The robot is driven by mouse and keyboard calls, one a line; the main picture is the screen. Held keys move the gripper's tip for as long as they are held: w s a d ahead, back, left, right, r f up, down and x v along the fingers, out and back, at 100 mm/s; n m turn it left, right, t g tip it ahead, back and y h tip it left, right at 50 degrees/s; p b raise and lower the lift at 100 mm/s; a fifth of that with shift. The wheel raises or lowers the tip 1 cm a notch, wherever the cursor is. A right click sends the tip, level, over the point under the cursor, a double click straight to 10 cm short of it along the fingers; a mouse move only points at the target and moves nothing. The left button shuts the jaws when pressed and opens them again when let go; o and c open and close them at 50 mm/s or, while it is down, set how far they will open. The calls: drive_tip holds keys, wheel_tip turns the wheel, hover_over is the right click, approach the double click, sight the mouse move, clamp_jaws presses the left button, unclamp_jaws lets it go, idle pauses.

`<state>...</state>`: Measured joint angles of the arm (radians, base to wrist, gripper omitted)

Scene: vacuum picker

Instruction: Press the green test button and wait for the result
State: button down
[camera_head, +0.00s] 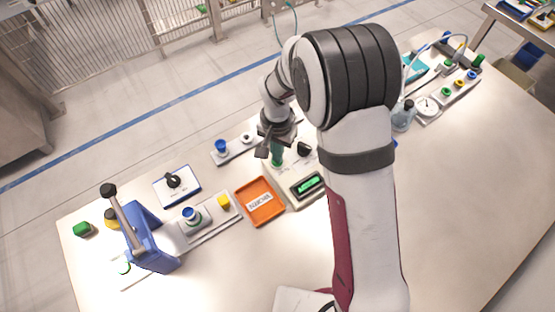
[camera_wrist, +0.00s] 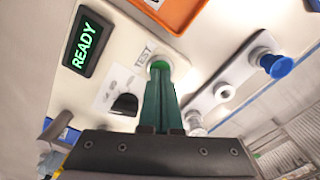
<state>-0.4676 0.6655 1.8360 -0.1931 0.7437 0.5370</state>
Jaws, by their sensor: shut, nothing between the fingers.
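The beige test unit (camera_head: 291,184) stands on the table, and its lit display (camera_head: 309,186) shows green text. In the wrist view the display (camera_wrist: 88,42) reads READY. The green button (camera_wrist: 158,65) lies beside the word TEST, partly hidden by my fingertips. My gripper (camera_head: 277,163) is shut and empty, pointing down at the unit. In the wrist view its green fingertips (camera_wrist: 159,76) line up with the button, at or very close to it; I cannot tell whether they touch. A black knob (camera_wrist: 125,104) sits on the unit beside the fingers.
An orange tray (camera_head: 246,191) lies left of the unit. A rail with a blue knob (camera_head: 221,146) stands behind. A blue lever press (camera_head: 150,240) is at the front left. A bottle (camera_head: 403,116) and a row of coloured buttons (camera_head: 447,92) are at the right. The right table area is clear.

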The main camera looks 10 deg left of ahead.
drive_tip(key=shift+f, duration=0.3)
wheel_tip(320, 180, up, 6)
idle(0.6)
idle(0.4)
